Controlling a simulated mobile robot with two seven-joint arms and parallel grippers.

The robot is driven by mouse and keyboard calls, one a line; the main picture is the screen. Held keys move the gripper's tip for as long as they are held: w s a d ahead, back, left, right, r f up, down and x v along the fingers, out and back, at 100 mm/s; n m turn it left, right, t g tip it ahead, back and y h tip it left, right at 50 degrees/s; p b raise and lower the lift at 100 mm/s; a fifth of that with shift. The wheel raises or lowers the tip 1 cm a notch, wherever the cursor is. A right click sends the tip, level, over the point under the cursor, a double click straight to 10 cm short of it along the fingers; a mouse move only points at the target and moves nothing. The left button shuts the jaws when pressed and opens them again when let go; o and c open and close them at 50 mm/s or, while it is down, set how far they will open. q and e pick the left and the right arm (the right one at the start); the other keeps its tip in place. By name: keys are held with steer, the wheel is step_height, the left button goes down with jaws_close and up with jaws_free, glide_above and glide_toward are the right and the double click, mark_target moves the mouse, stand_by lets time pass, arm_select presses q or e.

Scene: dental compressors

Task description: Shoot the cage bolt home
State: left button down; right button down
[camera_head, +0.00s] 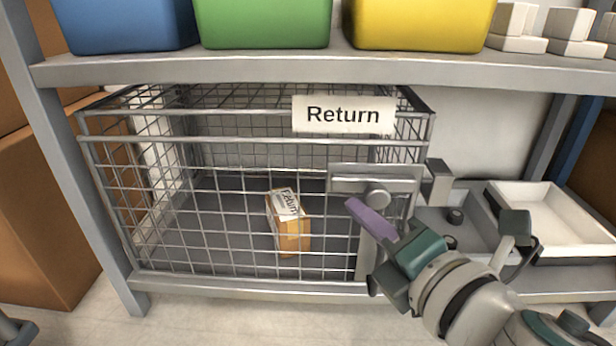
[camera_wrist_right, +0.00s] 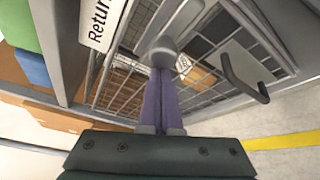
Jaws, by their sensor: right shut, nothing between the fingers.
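The wire cage (camera_head: 230,224) stands on the lower shelf with its front mesh door closed or nearly so. A grey bolt plate (camera_head: 345,172) with a round knob (camera_head: 377,195) sits at the door's upper right. A grey block (camera_head: 438,184) stands just right of the plate; I cannot tell whether the bolt reaches into it. My right gripper (camera_head: 354,206) is shut and empty, its purple fingers just below and in front of the knob. In the right wrist view the fingertips (camera_wrist_right: 161,72) point at the knob (camera_wrist_right: 162,52), touching or very close.
A Return sign (camera_head: 343,115) hangs on the cage's upper front. A box (camera_head: 291,238) lies inside. White and grey trays (camera_head: 575,225) stand right of the cage. Blue, green and yellow bins (camera_head: 265,22) sit on the shelf above. A dark handle (camera_wrist_right: 245,80) sticks out from the cage front.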

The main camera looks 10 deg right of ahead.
steer(key=d, duration=0.2)
steer(key=s+d, duration=0.1)
steer(key=d, duration=0.1)
steer(key=shift+s, duration=0.1)
steer(key=shift+p, duration=0.3)
steer(key=p+v, duration=0.3)
steer(key=v, duration=0.7)
steer(key=shift+a, duration=0.1)
